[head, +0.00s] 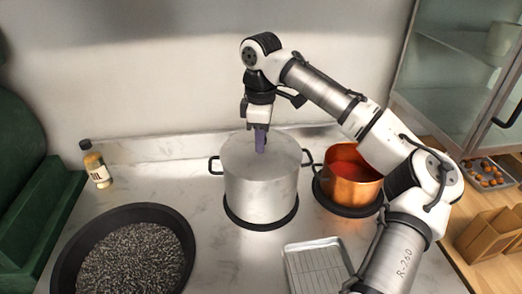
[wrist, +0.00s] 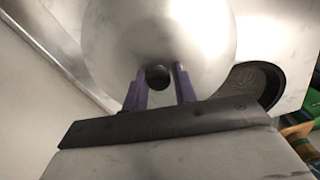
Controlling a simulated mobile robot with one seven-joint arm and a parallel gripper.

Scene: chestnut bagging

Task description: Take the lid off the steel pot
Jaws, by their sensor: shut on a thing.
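The steel pot (head: 258,198) stands on a dark round base in the middle of the counter, with a black handle on each side. Its steel lid (head: 240,155) covers the top; I see no gap between lid and rim. In the wrist view the lid (wrist: 205,40) fills the upper middle, hiding the pot. My gripper (head: 261,150) points down over the lid's centre. Its purple fingers (wrist: 160,82) are shut on the lid's dark knob (wrist: 158,76), one finger on each side.
A copper pot (head: 352,184) with red-orange contents stands close at the right. A black pan of dark pellets (head: 135,255) is front left, and a bottle (head: 96,168) back left. A metal tray with a rack (head: 316,268) lies in front. The wall is close behind.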

